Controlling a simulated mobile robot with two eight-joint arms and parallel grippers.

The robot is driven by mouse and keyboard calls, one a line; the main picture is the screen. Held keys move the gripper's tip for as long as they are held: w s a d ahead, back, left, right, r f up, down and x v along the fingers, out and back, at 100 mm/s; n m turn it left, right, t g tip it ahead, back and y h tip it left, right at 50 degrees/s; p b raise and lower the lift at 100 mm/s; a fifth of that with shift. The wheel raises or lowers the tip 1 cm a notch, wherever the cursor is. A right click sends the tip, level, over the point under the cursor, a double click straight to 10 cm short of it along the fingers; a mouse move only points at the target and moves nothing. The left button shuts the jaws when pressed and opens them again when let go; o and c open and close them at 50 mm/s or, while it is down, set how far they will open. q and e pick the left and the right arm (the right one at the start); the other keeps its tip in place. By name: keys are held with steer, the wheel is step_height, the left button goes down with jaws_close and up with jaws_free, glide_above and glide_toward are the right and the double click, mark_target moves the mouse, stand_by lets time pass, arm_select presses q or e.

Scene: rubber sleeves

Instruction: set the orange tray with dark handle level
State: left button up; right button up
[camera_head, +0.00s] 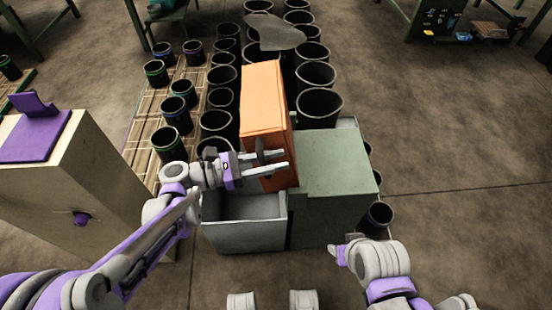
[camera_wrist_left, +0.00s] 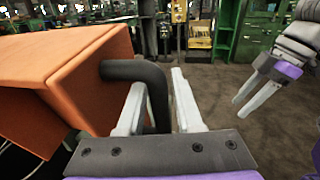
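The orange tray (camera_head: 263,105) looks like a long box and sits tilted above the grey bin and beside the green block in the head view. It also fills the left of the left wrist view (camera_wrist_left: 70,75). Its dark handle (camera_wrist_left: 135,72) is a bent bar at the end facing me. My left gripper (camera_head: 284,160) is at this end, with the handle between its two fingers (camera_wrist_left: 157,105). A gap shows beside the handle, so the fingers look open. My right gripper (camera_wrist_left: 250,98) is away from the tray, with its fingers apart and empty.
A grey open bin (camera_head: 245,234) and a green block (camera_head: 336,170) stand under and beside the tray. Many dark cylindrical sleeves (camera_head: 320,103) stand behind. A beige cabinet (camera_head: 95,185) with a purple top is at left.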

arm_select(q)
steer(key=shift+d, duration=0.3)
jaws_close()
stand_by(1.3)
